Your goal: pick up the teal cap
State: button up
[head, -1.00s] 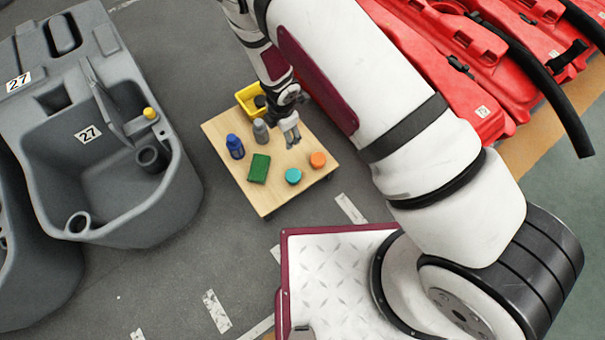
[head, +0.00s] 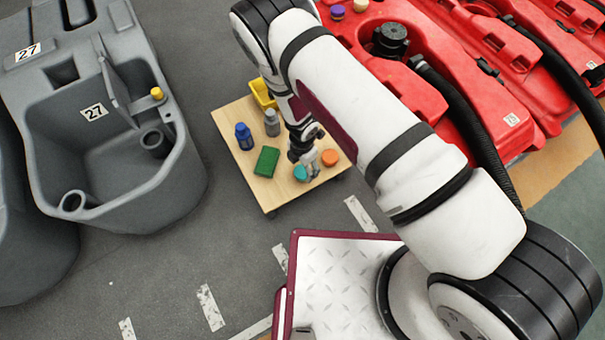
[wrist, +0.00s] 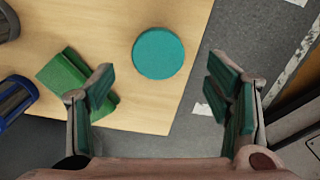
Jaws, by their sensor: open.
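The teal cap (wrist: 158,53) is a flat round disc lying on the wooden table top. In the wrist view it sits above and between my fingertips, nearer the table edge than the green sponge-like block. In the head view the teal cap (head: 301,173) is partly hidden by my gripper (head: 311,168). My gripper (wrist: 160,90) is open and empty, with its two green-padded fingers spread wide. The cap is not between the pads; it lies beyond the fingertips in the wrist view.
On the table (head: 245,118) are a green block (head: 266,161), a blue bottle (head: 243,136), a grey bottle (head: 272,123), an orange cap (head: 329,158) and a yellow bin (head: 263,94). A grey tank (head: 130,205) stands left, red tanks (head: 440,50) at upper right.

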aim_at(302, 171)
jog(key=shift+w+f+b, duration=0.15)
jog(key=shift+f+b, duration=1.5)
jog(key=shift+f, duration=0.95)
jog(key=shift+c, duration=0.2)
jog(key=shift+r, duration=0.1)
jog(key=c, duration=1)
